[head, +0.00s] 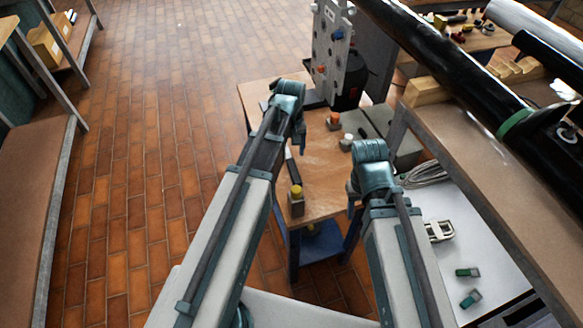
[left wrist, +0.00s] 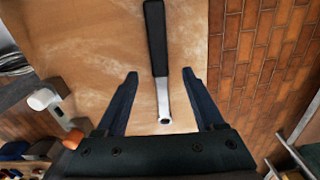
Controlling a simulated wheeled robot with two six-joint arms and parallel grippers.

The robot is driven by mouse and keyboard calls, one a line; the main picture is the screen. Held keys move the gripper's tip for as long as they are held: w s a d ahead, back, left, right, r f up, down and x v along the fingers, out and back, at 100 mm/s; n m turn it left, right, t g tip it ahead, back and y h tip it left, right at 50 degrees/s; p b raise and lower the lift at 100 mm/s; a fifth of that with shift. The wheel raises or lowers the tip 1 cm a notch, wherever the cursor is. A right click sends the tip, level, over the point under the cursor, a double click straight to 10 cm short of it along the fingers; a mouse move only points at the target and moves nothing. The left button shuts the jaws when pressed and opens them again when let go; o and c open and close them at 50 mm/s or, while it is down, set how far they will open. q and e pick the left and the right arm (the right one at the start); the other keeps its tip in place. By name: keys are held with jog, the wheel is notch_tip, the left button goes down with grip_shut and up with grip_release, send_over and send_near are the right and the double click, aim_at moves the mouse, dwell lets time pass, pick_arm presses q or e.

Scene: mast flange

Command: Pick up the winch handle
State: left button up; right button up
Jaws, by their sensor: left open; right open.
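The winch handle (left wrist: 156,40) has a black grip and a silver shank with a socket end. In the left wrist view it lies on a wooden tabletop, lengthwise between the open fingers of my left gripper (left wrist: 159,74), its socket end towards the palm. In the head view the handle (head: 292,167) shows as a dark bar on the small wooden table (head: 325,180). My left gripper (head: 302,142) is over that table, close to the handle; contact cannot be seen. My right gripper (head: 354,203) is open and empty near the table's right front edge.
A yellow-topped block (head: 296,201) stands at the table's front. An orange-topped item (head: 333,120) and a white-topped item (head: 346,142) stand right of my left gripper. A perforated metal plate (head: 332,45) rises behind. A bench with a black mast (head: 430,50) is at right.

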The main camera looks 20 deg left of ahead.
aim_at(292, 163)
pick_arm(q)
notch_tip(292, 163, down, 5)
jog(key=b, duration=0.4)
jog(key=shift+d+r, duration=0.1)
jog(key=shift+r, duration=0.1)
jog(key=shift+c, duration=0.2)
grip_shut()
dwell(0.9)
